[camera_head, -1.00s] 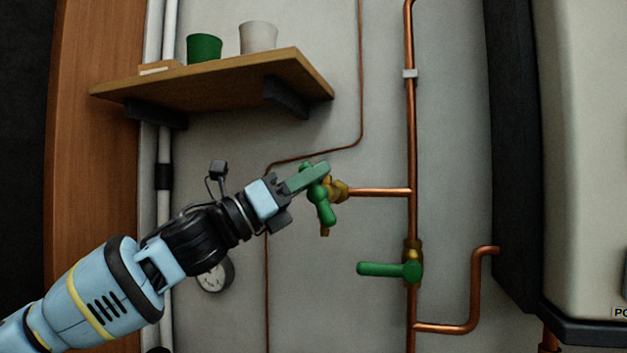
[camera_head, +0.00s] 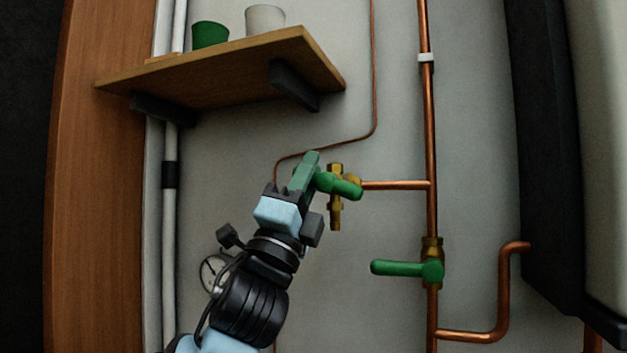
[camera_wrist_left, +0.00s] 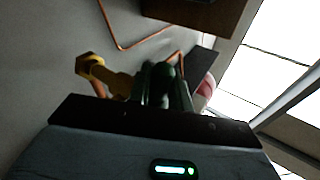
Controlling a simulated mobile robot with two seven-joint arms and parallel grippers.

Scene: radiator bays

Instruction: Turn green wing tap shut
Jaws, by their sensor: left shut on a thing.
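The green wing tap (camera_head: 340,187) sits on a brass body (camera_head: 335,213) at the left end of a short copper branch pipe. Its visible wing points right and slightly down. My left gripper (camera_head: 308,171), with green fingers, reaches up from below and is shut on the tap's left-hand wing, which the fingers mostly hide. In the left wrist view the gripper (camera_wrist_left: 163,85) closes around a dark green part, with the brass body (camera_wrist_left: 105,76) beside it. My right gripper is not in view.
A green lever tap (camera_head: 407,269) sits lower on the vertical copper pipe (camera_head: 430,120). A wooden shelf (camera_head: 220,75) with a green cup (camera_head: 210,35) and a white cup (camera_head: 264,19) is above left. A round gauge (camera_head: 212,273) is behind my wrist. A dark-sided boiler (camera_head: 548,150) stands right.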

